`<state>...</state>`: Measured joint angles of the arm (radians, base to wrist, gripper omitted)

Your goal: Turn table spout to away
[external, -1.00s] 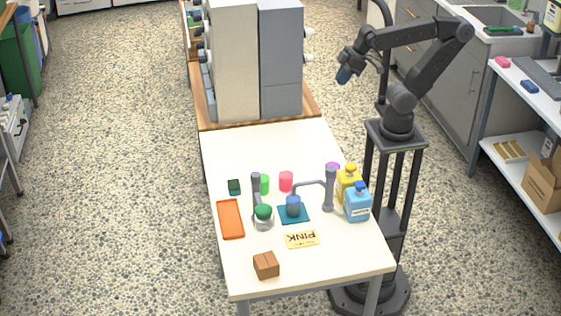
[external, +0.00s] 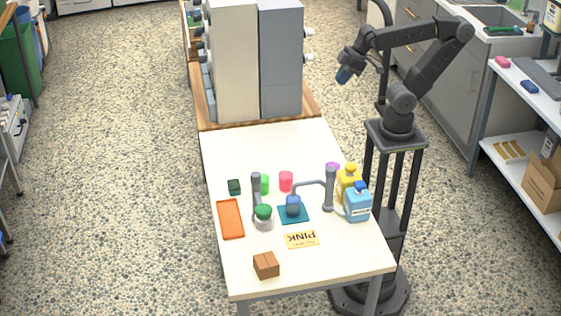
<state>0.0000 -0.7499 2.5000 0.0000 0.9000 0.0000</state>
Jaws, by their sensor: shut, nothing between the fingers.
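Two grey spout-like fixtures stand on the white table (external: 270,150); I cannot tell which one the task calls the table spout. The right post (external: 329,190) has a thin arm (external: 308,183) that points left and bends down at a blue cup (external: 292,206) on a teal mat (external: 300,217). The left post (external: 256,188) has a short arm that slopes toward the front, at a jar with a green top (external: 263,211). My gripper (external: 343,76) is shut and empty, high in the air behind and right of the table, well away from both.
Yellow (external: 348,178) and blue (external: 357,205) bottles stand close to the right post. Green (external: 265,183) and pink (external: 286,181) cups stand behind. Tall cabinets (external: 280,60) stand at the back.

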